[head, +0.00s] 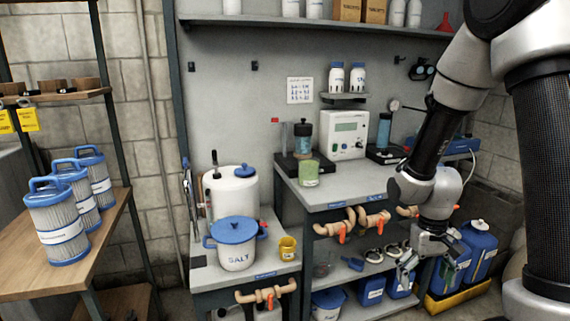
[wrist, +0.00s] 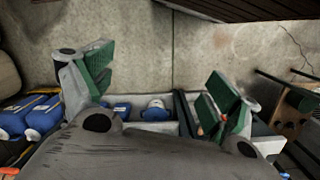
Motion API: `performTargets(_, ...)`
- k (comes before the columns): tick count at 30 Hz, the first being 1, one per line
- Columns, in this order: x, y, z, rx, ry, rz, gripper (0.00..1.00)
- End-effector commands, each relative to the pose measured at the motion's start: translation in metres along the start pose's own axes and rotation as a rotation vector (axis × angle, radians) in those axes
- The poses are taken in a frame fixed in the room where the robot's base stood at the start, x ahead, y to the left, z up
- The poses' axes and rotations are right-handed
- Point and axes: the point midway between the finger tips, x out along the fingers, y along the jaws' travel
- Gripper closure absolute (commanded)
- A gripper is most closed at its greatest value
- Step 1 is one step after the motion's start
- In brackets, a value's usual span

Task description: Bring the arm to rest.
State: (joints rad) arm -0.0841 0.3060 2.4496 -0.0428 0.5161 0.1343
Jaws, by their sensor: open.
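My gripper (head: 425,262) hangs at the lower right in the head view, at the end of my bent arm. It is in front of the lower shelf and beside the blue jugs. In the wrist view my gripper (wrist: 160,95) has its two green-padded fingers wide apart with nothing between them.
The grey workbench (head: 345,190) carries a white device (head: 343,135) and a green cup (head: 308,173). Blue jugs (head: 480,248) stand in a yellow tray at right. A SALT pot (head: 236,255) and yellow cup (head: 288,248) stand on the lower bench. Filter cartridges (head: 57,222) stand on the left wooden shelf.

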Motion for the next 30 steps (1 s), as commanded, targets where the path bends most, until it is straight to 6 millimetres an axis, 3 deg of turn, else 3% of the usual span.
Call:
performTargets(1,-0.027,0.004,0.015,-0.019,0.000,-0.001,0.11)
performTargets(6,-0.095,0.013,0.071,-0.065,-0.001,-0.011,0.11)
performTargets(12,-0.156,0.021,0.121,-0.051,0.132,-0.029,0.11)
performTargets(15,-0.181,0.024,0.132,-0.034,0.260,-0.035,0.11)
performTargets(22,-0.220,0.029,0.149,-0.011,0.467,-0.038,0.11)
performTargets(30,-0.227,0.031,0.152,-0.002,0.503,-0.037,0.11)
